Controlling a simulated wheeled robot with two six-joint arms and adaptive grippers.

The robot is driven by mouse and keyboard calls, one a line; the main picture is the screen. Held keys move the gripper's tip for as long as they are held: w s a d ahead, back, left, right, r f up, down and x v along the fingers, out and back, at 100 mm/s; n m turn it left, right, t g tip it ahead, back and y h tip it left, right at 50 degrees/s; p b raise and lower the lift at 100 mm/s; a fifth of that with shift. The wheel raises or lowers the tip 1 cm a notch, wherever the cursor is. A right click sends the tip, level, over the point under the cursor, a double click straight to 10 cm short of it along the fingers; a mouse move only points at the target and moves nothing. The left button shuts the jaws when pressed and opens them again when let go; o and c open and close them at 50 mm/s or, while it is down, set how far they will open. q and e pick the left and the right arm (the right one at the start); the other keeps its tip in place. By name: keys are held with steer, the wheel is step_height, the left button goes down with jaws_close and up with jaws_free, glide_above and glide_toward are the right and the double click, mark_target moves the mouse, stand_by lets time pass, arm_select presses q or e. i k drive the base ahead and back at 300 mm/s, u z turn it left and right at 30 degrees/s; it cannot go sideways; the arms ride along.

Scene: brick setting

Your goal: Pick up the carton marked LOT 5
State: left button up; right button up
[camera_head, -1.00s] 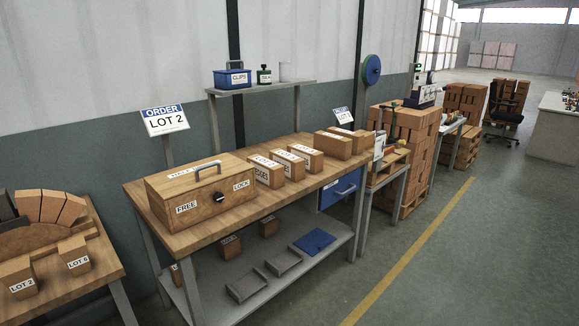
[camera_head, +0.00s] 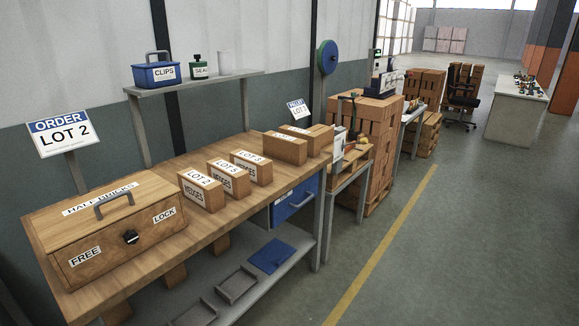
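Three tan cartons marked WEDGES stand in a row on the wooden workbench (camera_head: 165,250), right of a wooden box. The middle carton's top label appears to read LOT 5 (camera_head: 236,185). The nearer carton (camera_head: 211,197) reads LOT 2, and the farther one (camera_head: 262,172) appears to read LOT 3. The cartons stand upright with small gaps between them. Neither of my grippers is in view.
The wooden HALF BRICKS box (camera_head: 90,262) has a handle and a FREE/LOCK knob. An ORDER LOT 2 sign (camera_head: 64,133) stands behind it. A shelf (camera_head: 205,84) holds a blue CLIPS box (camera_head: 160,73). Open floor lies right of the bench.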

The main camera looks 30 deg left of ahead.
mark_target(235, 180)
steer(key=z, duration=0.4)
steer(key=i, duration=2.25)
steer(key=u, duration=1.15)
steer(key=i, duration=0.75)
steer(key=u, duration=1.15)
steer(key=i, duration=0.2)
steer(key=u, duration=0.15)
